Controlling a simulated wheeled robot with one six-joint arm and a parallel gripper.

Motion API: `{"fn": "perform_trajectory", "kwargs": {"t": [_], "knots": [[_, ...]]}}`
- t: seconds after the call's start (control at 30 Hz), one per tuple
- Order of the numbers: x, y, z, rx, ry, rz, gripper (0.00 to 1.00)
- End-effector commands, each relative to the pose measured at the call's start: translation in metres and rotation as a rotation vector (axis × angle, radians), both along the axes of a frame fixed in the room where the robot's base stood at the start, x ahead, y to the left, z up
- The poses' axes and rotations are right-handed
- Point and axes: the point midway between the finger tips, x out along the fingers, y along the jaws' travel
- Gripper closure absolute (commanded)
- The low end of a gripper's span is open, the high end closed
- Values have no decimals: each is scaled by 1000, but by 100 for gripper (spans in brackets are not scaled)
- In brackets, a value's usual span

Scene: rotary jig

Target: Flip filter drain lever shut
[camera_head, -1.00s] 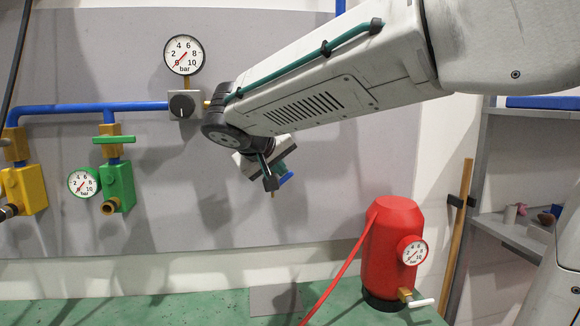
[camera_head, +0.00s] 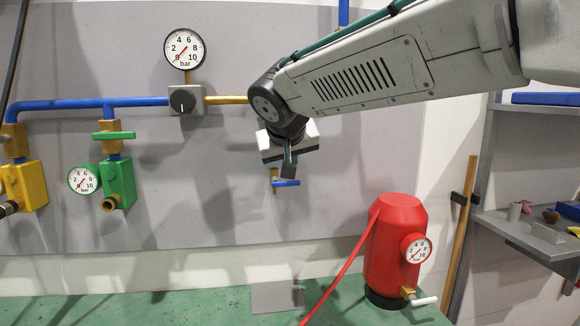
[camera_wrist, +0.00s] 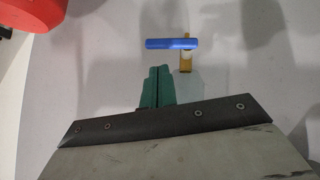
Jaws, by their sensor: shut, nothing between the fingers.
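The blue drain lever (camera_head: 287,183) sits on a short brass stub (camera_head: 274,177) below the brass pipe. It lies level and crosswise to the stub, pointing right in the head view. The wrist view shows the lever (camera_wrist: 171,43) and the brass stub (camera_wrist: 186,65) just beyond my fingertips. My gripper (camera_head: 289,170) is close to the lever in the head view, and its green fingers (camera_wrist: 158,72) are together and empty in the wrist view. A small gap shows between fingertips and lever there. My wrist hides the filter body behind it.
A red tank (camera_head: 395,245) with a gauge and hose stands on the green bench (camera_head: 130,310) at lower right. A grey regulator (camera_head: 186,101) with a gauge (camera_head: 184,48) is left of my wrist. Green (camera_head: 118,184) and yellow valves hang further left. The board between is clear.

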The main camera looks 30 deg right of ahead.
Motion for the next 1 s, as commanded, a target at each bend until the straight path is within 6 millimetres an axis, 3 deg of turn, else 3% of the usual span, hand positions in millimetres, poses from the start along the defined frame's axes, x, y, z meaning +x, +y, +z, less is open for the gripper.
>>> {"fn": "perform_trajectory", "kwargs": {"t": [0.53, 0.73, 1.0], "knots": [[0, 0, 12, 1, 0, -1, 100], [0, -1, 48, 1, -4, -2, 100], [-42, 15, 91, 0, -3, 1, 100]]}}
